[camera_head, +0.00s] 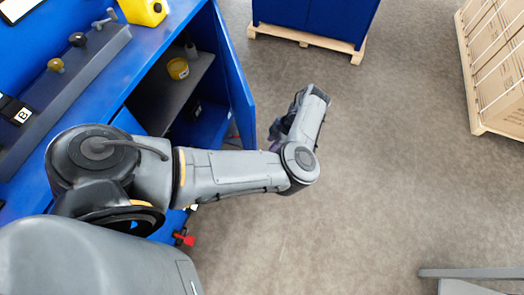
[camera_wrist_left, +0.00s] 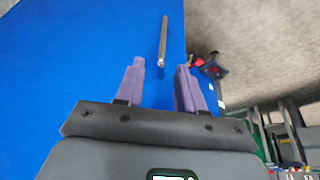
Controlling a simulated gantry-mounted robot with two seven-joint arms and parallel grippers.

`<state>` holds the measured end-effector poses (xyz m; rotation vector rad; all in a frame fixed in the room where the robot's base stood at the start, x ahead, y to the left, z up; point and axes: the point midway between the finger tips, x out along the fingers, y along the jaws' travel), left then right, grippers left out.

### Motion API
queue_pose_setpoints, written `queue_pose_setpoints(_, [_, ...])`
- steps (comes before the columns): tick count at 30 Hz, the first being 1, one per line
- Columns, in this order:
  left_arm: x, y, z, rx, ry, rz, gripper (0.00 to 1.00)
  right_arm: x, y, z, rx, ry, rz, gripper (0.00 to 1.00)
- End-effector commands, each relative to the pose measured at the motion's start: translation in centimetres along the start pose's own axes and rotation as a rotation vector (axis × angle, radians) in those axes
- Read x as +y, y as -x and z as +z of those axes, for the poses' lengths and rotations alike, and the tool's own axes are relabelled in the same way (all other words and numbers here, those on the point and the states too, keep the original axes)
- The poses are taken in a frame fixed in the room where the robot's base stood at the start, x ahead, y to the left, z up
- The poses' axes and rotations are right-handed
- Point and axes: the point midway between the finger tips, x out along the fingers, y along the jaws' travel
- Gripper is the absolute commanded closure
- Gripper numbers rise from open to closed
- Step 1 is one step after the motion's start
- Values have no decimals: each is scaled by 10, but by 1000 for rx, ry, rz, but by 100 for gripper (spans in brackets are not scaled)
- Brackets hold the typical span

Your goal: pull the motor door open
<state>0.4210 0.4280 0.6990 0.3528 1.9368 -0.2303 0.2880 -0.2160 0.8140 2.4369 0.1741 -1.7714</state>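A blue door (camera_head: 236,82) stands swung out from the blue cabinet in the head view, with the inside of the cabinet showing beside it. I take it to be the motor door. In the left wrist view a blue panel (camera_wrist_left: 75,65) fills the left side and carries a dark bar handle (camera_wrist_left: 163,40). My left gripper (camera_wrist_left: 160,66) is open, with two purple fingers apart. The near end of the handle appears between the fingertips; I cannot tell whether they touch it. In the head view the left gripper (camera_head: 274,143) is partly hidden by its wrist, right of the door. My right gripper is not in view.
A grey shelf (camera_head: 165,95) inside the cabinet holds a yellow round item (camera_head: 178,68). A red part (camera_head: 184,238) sits low by the cabinet. A blue box on a pallet (camera_head: 300,36) and a carton stack (camera_head: 497,75) stand beyond. The floor between is clear.

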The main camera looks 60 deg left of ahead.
Motion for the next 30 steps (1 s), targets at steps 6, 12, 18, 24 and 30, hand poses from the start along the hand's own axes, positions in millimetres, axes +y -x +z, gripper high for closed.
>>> queue_pose_setpoints(6, [-2, -31, 0, 7, -2, -5, 62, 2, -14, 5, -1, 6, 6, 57])
queue_pose_setpoints(12, [-1, -65, 0, 6, 0, -4, 62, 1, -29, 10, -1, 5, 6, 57])
queue_pose_setpoints(18, [-2, -91, 0, 5, -1, -3, 62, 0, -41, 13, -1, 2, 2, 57])
queue_pose_setpoints(24, [-2, -103, 0, 3, 0, -4, 62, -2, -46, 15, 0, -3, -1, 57])
queue_pose_setpoints(30, [-2, -104, -1, 2, 0, -4, 62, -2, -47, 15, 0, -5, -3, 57])
